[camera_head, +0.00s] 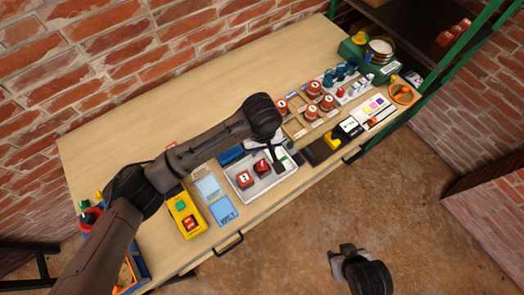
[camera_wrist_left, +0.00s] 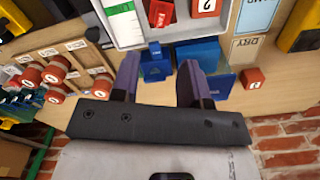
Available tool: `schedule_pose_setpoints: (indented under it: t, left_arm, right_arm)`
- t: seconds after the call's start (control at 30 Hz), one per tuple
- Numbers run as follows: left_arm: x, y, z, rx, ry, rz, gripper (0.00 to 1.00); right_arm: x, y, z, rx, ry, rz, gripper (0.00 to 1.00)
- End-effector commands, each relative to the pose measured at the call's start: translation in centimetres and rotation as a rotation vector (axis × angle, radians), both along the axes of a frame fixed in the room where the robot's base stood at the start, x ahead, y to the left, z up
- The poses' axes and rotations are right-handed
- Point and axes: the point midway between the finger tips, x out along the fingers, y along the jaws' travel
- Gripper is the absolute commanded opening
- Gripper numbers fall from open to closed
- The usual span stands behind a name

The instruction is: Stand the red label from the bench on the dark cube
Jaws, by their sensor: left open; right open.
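A small red block (camera_wrist_left: 253,77) lies on the bench beside the DRY card in the left wrist view; a red edge (camera_head: 171,146) shows behind my left arm in the head view. I cannot tell which red piece is the label. My left gripper (camera_wrist_left: 158,80) is open and empty above the bench, by the white tray (camera_head: 262,184). My right gripper (camera_head: 347,256) is open, away from the bench.
Red round pieces (camera_head: 314,88) and bottles crowd the right. The bench's far left (camera_head: 110,150) is clear. A brick wall stands behind.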

Motion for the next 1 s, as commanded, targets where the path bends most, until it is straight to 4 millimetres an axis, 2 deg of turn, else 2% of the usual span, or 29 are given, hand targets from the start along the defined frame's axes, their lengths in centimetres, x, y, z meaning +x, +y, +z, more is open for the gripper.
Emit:
schedule_pose_setpoints:
  t: [0.2,0.57,0.67,0.83,1.0]
  left_arm:
    - [0.0,0.0,1.7,0.000,0.000,-0.001,0.41]
    - [-0.3,-0.1,1.6,-0.011,0.002,-0.011,0.41]
    - [-1.6,-0.6,0.5,-0.052,0.004,-0.055,0.41]
    - [-5.6,-1.3,-2.5,-0.198,-0.019,-0.183,0.41]
    - [-9.7,0.0,-5.1,-0.327,-0.105,-0.273,0.41]
  right_arm:
    - [0.0,0.0,0.3,0.000,0.000,0.000,0.49]
    - [0.0,0.0,0.3,0.001,-0.001,-0.001,0.49]
    - [0.0,0.1,0.3,0.003,-0.001,-0.001,0.49]
    - [0.0,0.1,0.3,0.004,-0.001,-0.002,0.49]
    - [0.0,0.1,0.3,0.004,0.000,-0.002,0.49]
